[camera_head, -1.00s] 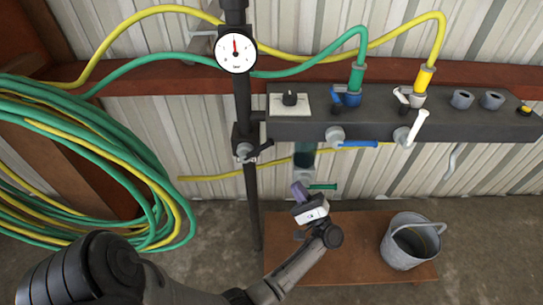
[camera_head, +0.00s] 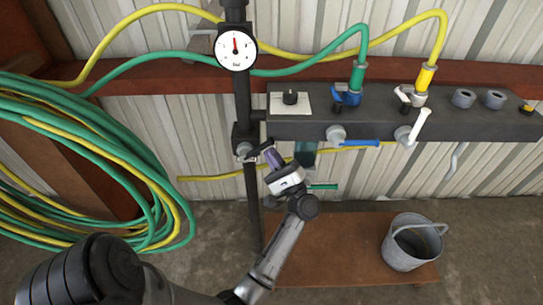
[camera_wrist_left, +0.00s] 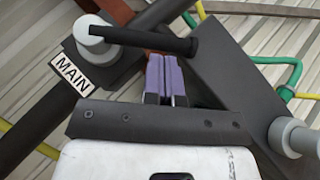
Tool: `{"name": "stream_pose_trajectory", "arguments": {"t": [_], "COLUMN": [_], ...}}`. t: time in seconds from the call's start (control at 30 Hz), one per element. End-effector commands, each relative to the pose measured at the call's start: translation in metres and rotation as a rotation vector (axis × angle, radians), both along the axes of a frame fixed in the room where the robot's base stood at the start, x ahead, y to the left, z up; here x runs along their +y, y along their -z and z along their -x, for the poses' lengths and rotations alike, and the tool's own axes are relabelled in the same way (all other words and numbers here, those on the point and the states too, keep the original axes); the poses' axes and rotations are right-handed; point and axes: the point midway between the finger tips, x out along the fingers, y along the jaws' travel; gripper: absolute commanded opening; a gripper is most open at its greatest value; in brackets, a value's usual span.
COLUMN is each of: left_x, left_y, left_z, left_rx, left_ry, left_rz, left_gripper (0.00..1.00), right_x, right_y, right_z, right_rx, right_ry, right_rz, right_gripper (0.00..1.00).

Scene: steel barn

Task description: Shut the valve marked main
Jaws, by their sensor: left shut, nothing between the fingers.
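The main valve (camera_head: 245,150) sits on the dark upright pipe, with a black lever (camera_head: 262,149) pointing right and slightly up. In the left wrist view, a white label reading MAIN (camera_wrist_left: 70,73) lies beside the valve's grey hub (camera_wrist_left: 92,38), and the black lever (camera_wrist_left: 150,40) reaches right from it. My left gripper (camera_head: 271,156) has purple fingers, shut and empty, close to the lever's free end. In the left wrist view the fingertips (camera_wrist_left: 165,60) are just below the lever; I cannot tell whether they touch it. My right gripper is not in view.
A dark manifold (camera_head: 300,125) extends right, carrying a blue lever (camera_head: 352,143) and a white lever (camera_head: 418,125). A round gauge (camera_head: 237,47) is above. Coiled hoses (camera_head: 90,150) hang left. A metal bucket (camera_head: 408,255) stands on a brown board (camera_head: 340,255) below.

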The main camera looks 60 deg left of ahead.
Motion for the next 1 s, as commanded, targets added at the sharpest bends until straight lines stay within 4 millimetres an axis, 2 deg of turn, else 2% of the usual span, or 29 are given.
{"name": "stream_pose_trajectory", "arguments": {"t": [0.43, 0.7, 1.0], "left_x": [0.000, 0.001, 0.002], "left_y": [-0.002, -0.008, -0.012], "left_z": [0.002, 0.004, 0.004], "left_rx": [-0.001, -0.108, -0.117], "left_ry": [0.000, 0.000, -0.001], "left_rz": [0.001, 0.055, 0.063], "left_gripper": [0.00, 0.00, 0.00], "right_x": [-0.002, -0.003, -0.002], "right_y": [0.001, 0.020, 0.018], "right_z": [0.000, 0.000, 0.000], "right_rx": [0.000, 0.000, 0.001], "right_ry": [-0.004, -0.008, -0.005], "right_rz": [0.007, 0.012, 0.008], "right_gripper": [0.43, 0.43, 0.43]}}
